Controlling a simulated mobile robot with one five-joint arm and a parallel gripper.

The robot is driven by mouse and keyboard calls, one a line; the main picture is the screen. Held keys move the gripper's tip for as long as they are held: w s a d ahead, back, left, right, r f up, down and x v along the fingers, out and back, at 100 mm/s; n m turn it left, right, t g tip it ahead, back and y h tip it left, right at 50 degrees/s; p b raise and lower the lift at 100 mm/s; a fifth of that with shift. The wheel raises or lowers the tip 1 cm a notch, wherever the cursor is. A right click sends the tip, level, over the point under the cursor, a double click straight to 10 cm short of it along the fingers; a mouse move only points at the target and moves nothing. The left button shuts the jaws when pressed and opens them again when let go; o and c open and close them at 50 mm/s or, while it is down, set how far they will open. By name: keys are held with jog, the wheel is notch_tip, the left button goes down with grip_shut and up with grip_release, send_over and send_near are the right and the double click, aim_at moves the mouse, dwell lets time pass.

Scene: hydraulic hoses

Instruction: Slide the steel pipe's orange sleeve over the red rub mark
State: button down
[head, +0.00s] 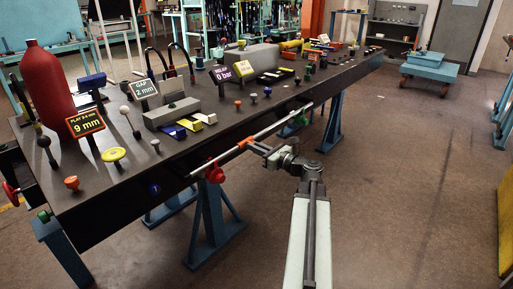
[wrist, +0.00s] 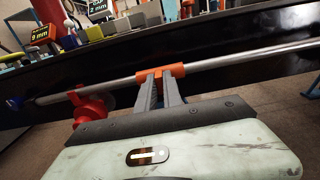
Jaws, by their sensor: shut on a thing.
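The steel pipe (head: 277,126) runs along the bench's front side; it also crosses the wrist view (wrist: 240,54). The orange sleeve (head: 245,144) is around the pipe, and shows in the wrist view (wrist: 176,70). My gripper (head: 259,148) is shut on the sleeve, its two grey fingers (wrist: 160,80) reaching it from below in the wrist view. A red fitting (head: 215,173) is at the pipe left of the sleeve, with bare pipe between; it also shows in the wrist view (wrist: 92,108). I cannot make out a separate red rub mark on the pipe.
The dark bench (head: 130,185) stands behind the pipe, with signs, knobs, grey blocks and a red bottle (head: 48,95) on top. A green fitting (head: 301,118) is near the pipe's right end. Blue trestle legs (head: 208,225) stand below.

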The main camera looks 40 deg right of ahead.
jog(key=c, duration=1.5)
grip_release()
jog(key=s, duration=0.5)
jog(key=s+d, duration=0.1)
jog(key=s, duration=0.1)
jog(key=shift+s+d, duration=0.1)
jog(key=shift+s, duration=0.25)
jog(key=shift+s+f, duration=0.1)
